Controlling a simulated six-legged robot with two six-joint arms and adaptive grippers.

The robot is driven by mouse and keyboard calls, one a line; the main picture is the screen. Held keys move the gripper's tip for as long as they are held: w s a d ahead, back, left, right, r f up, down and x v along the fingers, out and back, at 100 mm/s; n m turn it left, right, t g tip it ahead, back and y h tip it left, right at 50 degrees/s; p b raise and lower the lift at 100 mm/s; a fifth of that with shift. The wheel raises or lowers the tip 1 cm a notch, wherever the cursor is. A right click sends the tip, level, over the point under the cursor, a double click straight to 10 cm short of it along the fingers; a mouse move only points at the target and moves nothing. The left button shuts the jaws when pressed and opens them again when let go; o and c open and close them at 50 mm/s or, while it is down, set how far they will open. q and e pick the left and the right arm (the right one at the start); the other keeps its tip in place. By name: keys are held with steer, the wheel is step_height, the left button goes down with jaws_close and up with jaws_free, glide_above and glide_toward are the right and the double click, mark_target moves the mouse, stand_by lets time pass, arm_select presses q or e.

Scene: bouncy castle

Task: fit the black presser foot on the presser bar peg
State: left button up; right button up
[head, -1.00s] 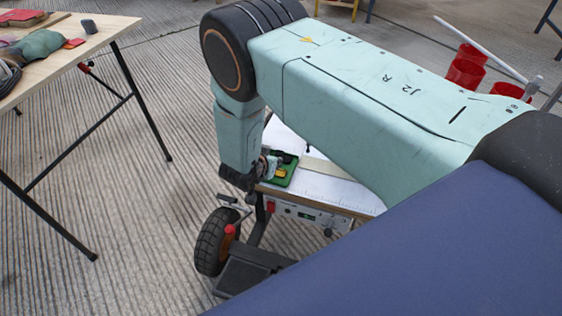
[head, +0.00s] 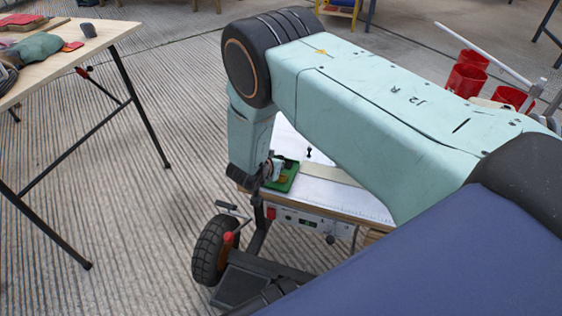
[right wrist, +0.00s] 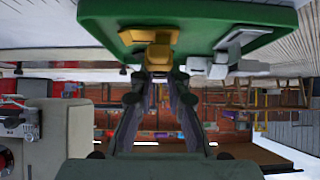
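My right arm reaches down from the right in the head view. Its gripper (head: 273,170) is at the left edge of a green tray (head: 291,184) on a white work surface (head: 346,194). In the right wrist view the gripper (right wrist: 160,80) has its fingers apart. A yellow piece (right wrist: 161,52) on the green tray (right wrist: 100,18) is right at the fingertips, and I cannot tell whether they touch it. A grey-white piece (right wrist: 222,58) is beside it. A small upright black pin (head: 309,153) stands behind the tray. I cannot make out the black presser foot. My left gripper is out of view.
The work surface has a control panel (head: 307,221) along its front, with a cart wheel (head: 210,250) below left. A wooden table (head: 100,40) with cloth items stands at far left. Red bins (head: 466,78) stand at back right.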

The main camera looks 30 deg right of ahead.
steer(key=shift+r, duration=0.15)
jaws_close()
steer(key=shift+r+p, duration=1)
steer(key=shift+p, duration=0.05)
step_height(320, 180, up, 4)
steer(key=p, duration=0.3)
steer(key=shift+p, duration=0.3)
steer(key=shift+d, duration=0.1)
